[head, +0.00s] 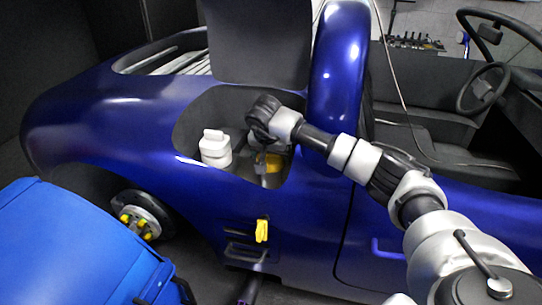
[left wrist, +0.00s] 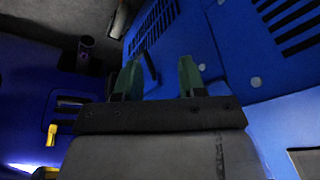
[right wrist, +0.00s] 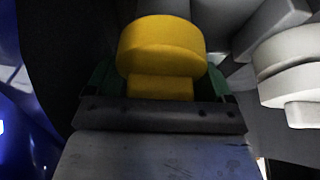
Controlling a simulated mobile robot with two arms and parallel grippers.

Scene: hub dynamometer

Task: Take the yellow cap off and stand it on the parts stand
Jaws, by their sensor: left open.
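The yellow cap (head: 268,163) is in the recess in the blue car's side, under my right gripper (head: 268,135) in the head view. In the right wrist view the yellow cap (right wrist: 162,48) has a round disc and a narrower block below it. My right gripper's (right wrist: 160,85) green fingers lie on either side of the cap. The cap hides part of them, and I cannot tell whether they touch it. My left gripper (left wrist: 162,80) is open and empty, with a blue vented housing behind it. I cannot pick out the parts stand in these views.
The raised dark panel (head: 258,45) is above the opening. A yellow handle (head: 262,231) is lower on the car's side. A blue housing (head: 70,245) fills the lower left, near a wheel hub (head: 138,216).

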